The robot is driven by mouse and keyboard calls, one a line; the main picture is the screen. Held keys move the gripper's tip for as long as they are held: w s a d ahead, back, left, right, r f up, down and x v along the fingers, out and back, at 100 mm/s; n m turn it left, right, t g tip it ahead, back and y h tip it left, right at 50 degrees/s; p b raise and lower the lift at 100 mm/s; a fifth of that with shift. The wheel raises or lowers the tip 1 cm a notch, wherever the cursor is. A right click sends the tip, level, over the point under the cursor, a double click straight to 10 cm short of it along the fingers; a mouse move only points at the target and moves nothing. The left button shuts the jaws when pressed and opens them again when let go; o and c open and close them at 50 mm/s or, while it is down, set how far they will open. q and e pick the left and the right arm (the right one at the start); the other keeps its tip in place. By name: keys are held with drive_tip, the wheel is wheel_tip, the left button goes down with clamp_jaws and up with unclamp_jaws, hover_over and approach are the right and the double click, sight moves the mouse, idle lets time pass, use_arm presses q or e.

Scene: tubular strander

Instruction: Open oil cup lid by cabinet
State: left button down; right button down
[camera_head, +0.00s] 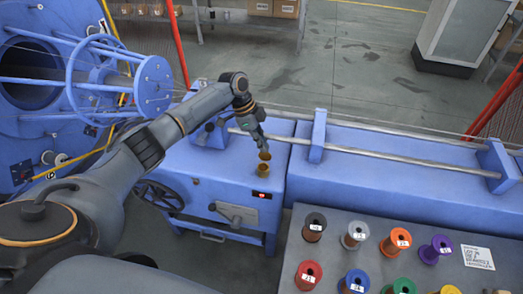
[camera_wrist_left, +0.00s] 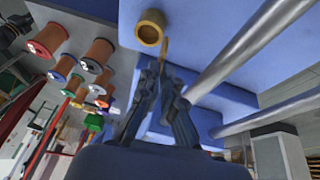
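The brass oil cup (camera_head: 263,170) stands on top of the blue machine cabinet (camera_head: 230,170). In the left wrist view the cup (camera_wrist_left: 149,29) shows its round mouth uncovered. Its brass lid (camera_head: 265,156) is raised above and beside the mouth, and shows nearly edge-on in the left wrist view (camera_wrist_left: 165,48). My left gripper (camera_head: 261,148) reaches down to the lid from above. In the left wrist view the gripper's fingers (camera_wrist_left: 161,66) are close together, with the lid's edge between the tips. My right gripper is in neither view.
A grey table (camera_head: 330,252) at lower right holds several coloured wire spools and a paper sheet (camera_head: 478,258). A metal rod (camera_head: 400,158) runs along the blue machine bed. A handwheel (camera_head: 160,196) sits on the cabinet's left side. The round blue strander frame (camera_head: 110,78) stands at left.

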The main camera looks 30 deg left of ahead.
use_arm(q)
drive_tip(key=shift+f, duration=0.1)
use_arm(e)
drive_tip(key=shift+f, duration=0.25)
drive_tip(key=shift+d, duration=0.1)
use_arm(q)
drive_tip(key=c, duration=1.5)
unclamp_jaws()
drive_tip(key=shift+c, duration=0.2)
drive_tip(key=shift+w, duration=0.1)
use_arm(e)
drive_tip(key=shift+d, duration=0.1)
use_arm(q)
drive_tip(key=v, duration=1.2)
drive_tip(key=shift+w, duration=0.2)
drive_tip(key=shift+d+f, duration=0.1)
